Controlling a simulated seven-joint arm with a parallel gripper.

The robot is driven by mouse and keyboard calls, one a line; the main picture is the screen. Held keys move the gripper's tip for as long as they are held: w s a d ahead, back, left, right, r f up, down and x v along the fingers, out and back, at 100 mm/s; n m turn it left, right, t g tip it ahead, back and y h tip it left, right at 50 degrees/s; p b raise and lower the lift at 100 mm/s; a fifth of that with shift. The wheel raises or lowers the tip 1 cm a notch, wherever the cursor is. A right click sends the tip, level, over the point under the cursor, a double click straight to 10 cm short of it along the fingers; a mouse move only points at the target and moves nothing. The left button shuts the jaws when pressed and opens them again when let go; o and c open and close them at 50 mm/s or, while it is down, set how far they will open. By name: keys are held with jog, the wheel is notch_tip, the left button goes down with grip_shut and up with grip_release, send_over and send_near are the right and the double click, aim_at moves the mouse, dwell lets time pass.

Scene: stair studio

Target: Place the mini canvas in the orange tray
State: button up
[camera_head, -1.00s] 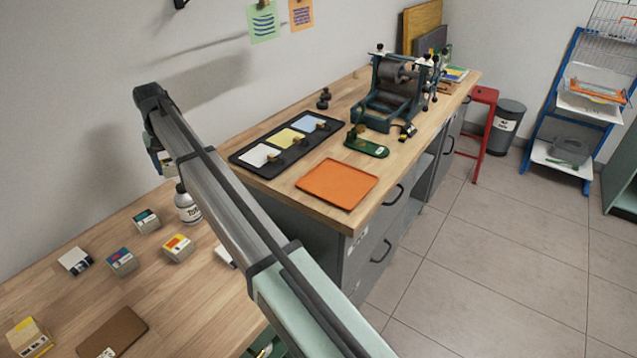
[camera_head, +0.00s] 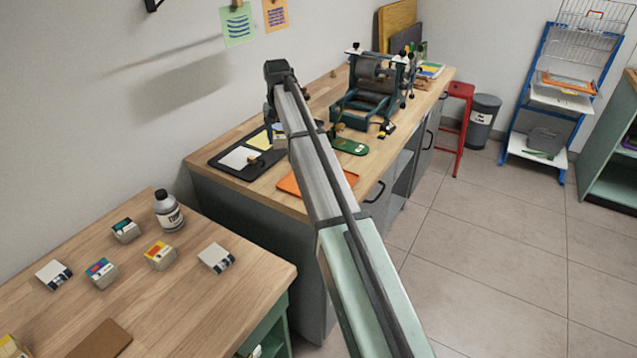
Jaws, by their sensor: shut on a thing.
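My gripper (camera_head: 278,124) hangs at the far end of my arm, over the back bench near the black tray. It is shut on a small pale and bluish block (camera_head: 280,135), which I take to be the mini canvas; the wrist and arm partly hide it. The orange tray (camera_head: 289,184) lies flat on the bench's front part, to the right of and nearer than my gripper. My arm crosses in front of the tray and hides its middle. The visible parts of the tray are empty.
The black tray (camera_head: 216,161) with coloured panels lies left of the orange tray. A green tool (camera_head: 349,147) and a roller press (camera_head: 368,95) stand behind and right. On the near table are a bottle (camera_head: 168,213), several small boxes and a brown board (camera_head: 102,342).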

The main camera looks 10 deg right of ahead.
jog(key=s+d+m, duration=0.6)
jog(key=d+m, duration=0.2)
jog(key=d, duration=0.2)
jog(key=shift+w+a+f, duration=0.1)
jog(key=shift+a+f, duration=0.05)
jog(key=shift+f, duration=4.8)
jog(key=shift+f, duration=0.2)
jog(key=o, duration=1)
jog(key=shift+o, duration=0.2)
jog(key=shift+r, duration=0.2)
notch_tip(320, 180, up, 12)
